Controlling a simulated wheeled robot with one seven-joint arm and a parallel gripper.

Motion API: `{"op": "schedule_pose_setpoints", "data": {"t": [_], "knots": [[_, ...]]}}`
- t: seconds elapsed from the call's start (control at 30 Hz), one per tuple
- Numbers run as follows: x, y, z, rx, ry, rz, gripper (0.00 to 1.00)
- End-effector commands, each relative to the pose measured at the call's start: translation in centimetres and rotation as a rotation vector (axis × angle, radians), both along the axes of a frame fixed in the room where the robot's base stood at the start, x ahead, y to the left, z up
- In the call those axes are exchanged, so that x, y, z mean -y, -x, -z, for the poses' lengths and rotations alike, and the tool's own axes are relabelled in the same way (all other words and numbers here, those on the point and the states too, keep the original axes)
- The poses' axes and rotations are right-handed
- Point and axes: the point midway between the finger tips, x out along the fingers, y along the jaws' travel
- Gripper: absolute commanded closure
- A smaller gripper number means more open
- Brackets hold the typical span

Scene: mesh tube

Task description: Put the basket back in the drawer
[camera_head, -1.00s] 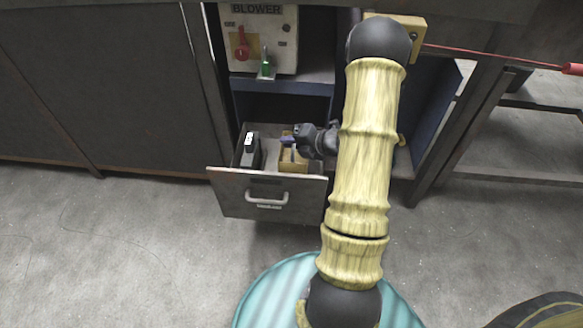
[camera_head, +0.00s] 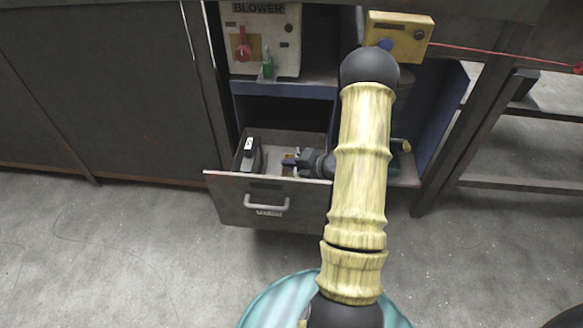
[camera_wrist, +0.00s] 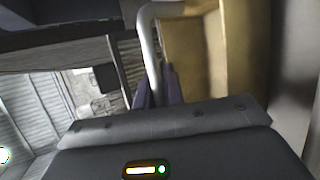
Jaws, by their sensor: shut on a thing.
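The drawer (camera_head: 268,198) is pulled open below the cabinet shelf, its front panel and grey handle facing the room. The tan basket (camera_head: 287,171) is inside the drawer on its right side, low behind the front panel and mostly hidden by it and by my gripper. My gripper (camera_head: 288,163) reaches into the drawer from the right, at the basket. In the wrist view the basket (camera_wrist: 200,50) fills the upper middle. My gripper's fingers (camera_wrist: 158,88) are shut on its pale curved handle (camera_wrist: 150,45). Whether the basket touches the drawer floor is hidden.
A black box with a white label (camera_head: 249,155) stands in the drawer's left part. A blower panel (camera_head: 265,40) with a red knob sits on the shelf above. A yellow box (camera_head: 399,36) is at the upper right. Floor before the drawer is clear.

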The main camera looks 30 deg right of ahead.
Motion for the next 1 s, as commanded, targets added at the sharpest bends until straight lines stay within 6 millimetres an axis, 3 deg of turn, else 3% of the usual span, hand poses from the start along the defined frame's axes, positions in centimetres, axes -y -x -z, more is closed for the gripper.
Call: {"op": "schedule_pose_setpoints", "data": {"t": [0.27,0.3,0.4,0.73,1.0], "knots": [[0.0,0.0,0.2,0.0,0.0,0.001,1.0],[0.0,0.0,0.1,0.0,0.001,0.001,0.82],[0.0,0.0,0.1,0.0,0.001,0.001,0.68],[0.0,0.0,-0.3,0.0,0.001,0.0,0.68],[1.7,2.6,-2.2,-0.001,0.0,0.005,0.68]]}}
